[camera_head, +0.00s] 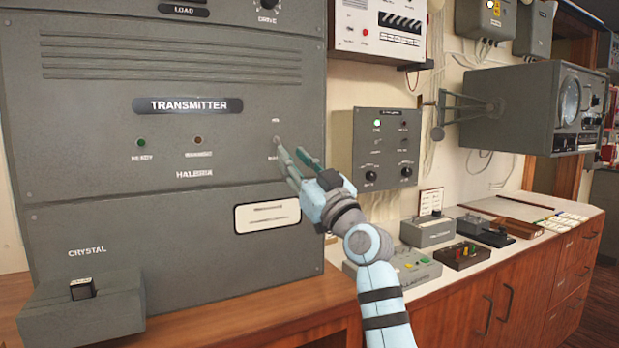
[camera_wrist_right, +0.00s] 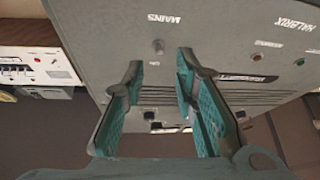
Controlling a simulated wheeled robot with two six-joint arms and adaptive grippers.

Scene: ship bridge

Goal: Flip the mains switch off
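The grey transmitter cabinet (camera_head: 110,110) fills the left of the head view. Its mains switch (camera_head: 277,139) is a small knob at the panel's right, just beyond my right fingertips. My right gripper (camera_head: 291,158) is open and empty in front of the panel. In the right wrist view, which is upside down, the mains switch (camera_wrist_right: 158,46) lies in line with the gap between the open fingers of my right gripper (camera_wrist_right: 160,66), with the ON and MAINS labels either side. I cannot tell which way the lever points. My left gripper is not in view.
A green ready lamp (camera_head: 141,142) and a dark lamp (camera_head: 198,140) sit left of the switch. A crystal box (camera_head: 84,312) juts out below. A grey wall panel (camera_head: 386,148) and a counter with small control boxes (camera_head: 428,231) stand to the right.

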